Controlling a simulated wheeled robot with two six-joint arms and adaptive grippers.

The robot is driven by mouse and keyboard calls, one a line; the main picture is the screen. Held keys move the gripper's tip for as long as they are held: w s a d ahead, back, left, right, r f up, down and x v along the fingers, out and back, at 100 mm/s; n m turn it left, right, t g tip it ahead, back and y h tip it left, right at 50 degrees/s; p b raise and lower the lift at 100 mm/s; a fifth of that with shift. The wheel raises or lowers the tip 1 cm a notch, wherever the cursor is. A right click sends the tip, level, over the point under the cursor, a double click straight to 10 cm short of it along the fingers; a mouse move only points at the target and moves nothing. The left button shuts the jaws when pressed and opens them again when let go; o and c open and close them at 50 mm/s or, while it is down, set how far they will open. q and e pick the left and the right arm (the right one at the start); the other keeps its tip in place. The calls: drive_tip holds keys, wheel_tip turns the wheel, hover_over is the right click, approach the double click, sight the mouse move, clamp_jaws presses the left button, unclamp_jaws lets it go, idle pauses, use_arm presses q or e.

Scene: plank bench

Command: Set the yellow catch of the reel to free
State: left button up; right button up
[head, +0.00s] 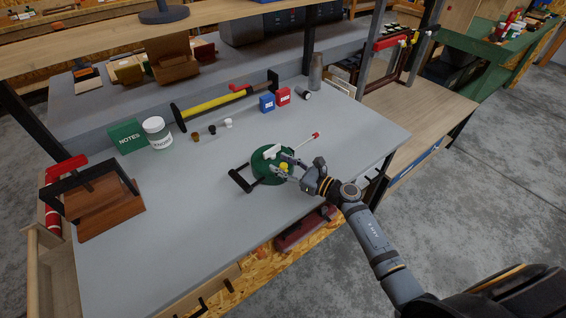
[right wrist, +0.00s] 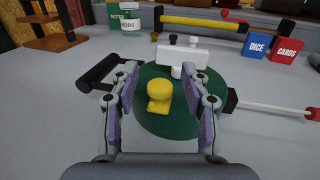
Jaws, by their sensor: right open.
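The green reel (head: 262,170) lies on the grey bench top near its front edge, with a black handle (head: 240,180) at its left and a red-tipped rod (head: 308,139) sticking out at its right. The yellow catch (right wrist: 159,93) stands on the reel's top, and it also shows in the head view (head: 284,166). A white block (right wrist: 183,53) sits on the reel behind the catch. My right gripper (right wrist: 166,85) is open over the reel, one finger on each side of the yellow catch, with gaps on both sides. My left gripper is out of view.
A green notes box (head: 126,136), a white jar (head: 157,132), a yellow-handled tool (head: 215,104), and blue (head: 267,103) and red (head: 283,96) boxes stand behind the reel. A wooden stand (head: 105,205) is at the left. The bench between is clear.

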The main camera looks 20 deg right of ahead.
sight(290, 167)
clamp_jaws()
idle(0.3)
drive_tip(key=d+b, duration=0.1)
drive_tip(key=w+d+b, duration=0.1)
drive_tip(key=b, duration=0.1)
drive_tip(key=shift+w+d+f, duration=0.2)
drive_tip(key=shift+d, duration=0.2)
drive_tip(key=shift+r, duration=0.2)
unclamp_jaws()
